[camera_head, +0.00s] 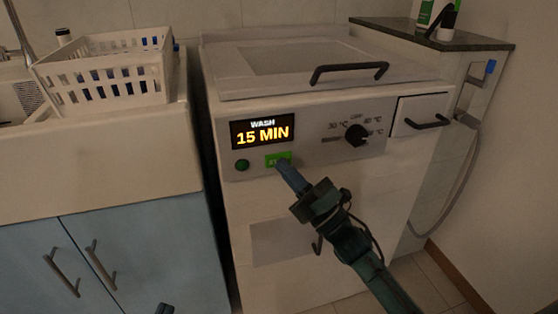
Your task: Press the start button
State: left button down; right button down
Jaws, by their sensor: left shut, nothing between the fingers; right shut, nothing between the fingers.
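The washing machine (245,205) stands in the middle. Its display (262,132) reads "WASH 15 MIN" in lit letters. The start button (272,159) is a green rectangle just under the display, with its lettering partly covered. My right gripper (283,166) is shut and empty, its fingertips overlapping the button's lower right part. I cannot tell whether they touch it or are slightly in front. My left gripper (164,308) shows only as a small shut tip at the bottom edge, in front of the blue cabinet, far from the button.
A round green light or button (242,165) is left of the start button. A black dial (357,135) and the drawer handle (428,121) are to the right. A white basket (105,70) stands on the sink at left. A grey hose (462,190) hangs at right.

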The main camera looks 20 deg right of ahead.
jog(key=shift+w, duration=0.25)
jog(key=shift+s, duration=0.1)
dwell(0.3)
jog(key=shift+s+p, duration=0.3)
jog(key=shift+s, duration=0.45)
jog(key=shift+s+d+p, duration=0.15)
jog(key=shift+s+p, duration=0.7)
jog(key=shift+s, duration=1.65)
